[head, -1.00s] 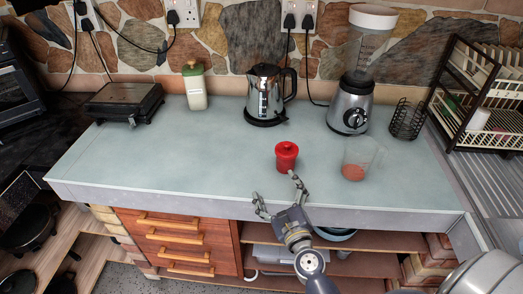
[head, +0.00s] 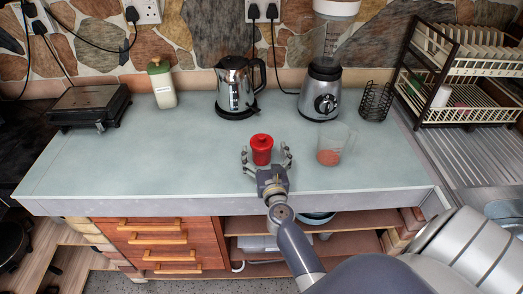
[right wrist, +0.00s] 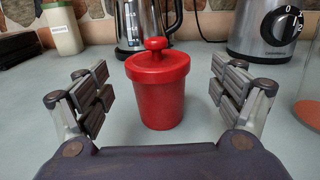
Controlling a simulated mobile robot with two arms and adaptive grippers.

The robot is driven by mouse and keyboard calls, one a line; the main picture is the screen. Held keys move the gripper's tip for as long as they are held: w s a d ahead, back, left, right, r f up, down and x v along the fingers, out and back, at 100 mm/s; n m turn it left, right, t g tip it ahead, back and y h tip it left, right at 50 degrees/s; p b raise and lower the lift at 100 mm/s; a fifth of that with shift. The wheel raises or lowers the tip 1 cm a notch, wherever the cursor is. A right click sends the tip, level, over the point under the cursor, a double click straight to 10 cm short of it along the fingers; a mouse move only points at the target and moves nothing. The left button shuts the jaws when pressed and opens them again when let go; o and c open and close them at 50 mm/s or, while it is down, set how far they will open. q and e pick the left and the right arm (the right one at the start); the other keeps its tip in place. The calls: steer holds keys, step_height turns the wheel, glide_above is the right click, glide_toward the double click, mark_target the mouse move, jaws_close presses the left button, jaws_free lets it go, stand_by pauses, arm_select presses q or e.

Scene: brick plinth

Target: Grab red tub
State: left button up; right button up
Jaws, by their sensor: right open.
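The red tub (head: 262,149), with a knobbed lid, stands upright on the pale blue-green countertop (head: 120,165) near its front edge. My right gripper (head: 266,157) is open, with one finger on each side of the tub. In the right wrist view the tub (right wrist: 157,88) stands between the open fingers (right wrist: 160,98), with a gap on both sides, and neither finger touches it. My left gripper is not in view.
A clear measuring cup (head: 334,146) with reddish contents stands just right of the tub. Behind are a kettle (head: 236,88), a blender (head: 323,88), a green-lidded jar (head: 162,84) and a black wire holder (head: 375,101). The counter left of the tub is clear.

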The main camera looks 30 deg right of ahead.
mark_target(262, 141)
steer(key=x, duration=0.4)
steer(key=shift+w+r+p, duration=0.2)
steer(key=shift+r+p, duration=0.1)
steer(key=shift+r, duration=0.1)
steer(key=shift+s+a+r, duration=0.1)
steer(key=c, duration=1.4)
